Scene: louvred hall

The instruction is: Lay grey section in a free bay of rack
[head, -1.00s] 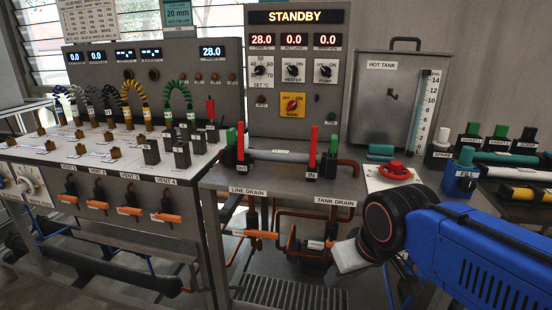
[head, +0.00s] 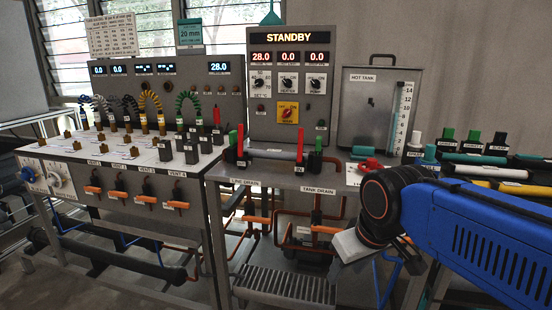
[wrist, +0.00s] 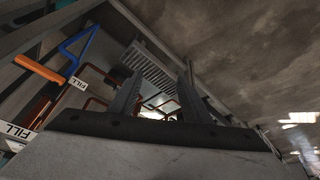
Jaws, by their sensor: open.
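A grey pipe section (head: 272,154) lies level on the middle bench, between two end fittings with red and green upright handles. The rack (head: 459,178) is at the right, partly behind my arm. A teal, a white and a yellow section lie in it; I cannot tell which bays are free. My gripper (wrist: 157,85) is open in the wrist view, with nothing seen between its two fingers. It points down past the bench front, apart from the grey section. In the head view its fingers are hidden; only its pale body shows below my dark wrist.
A short teal piece and a red handwheel (head: 369,164) are on the bench right of the grey section. The hot tank (head: 377,110) stands behind. Orange-handled drain valves (head: 257,219) and pipes fill the space below. The left bench (head: 60,150) carries looped hoses and several posts.

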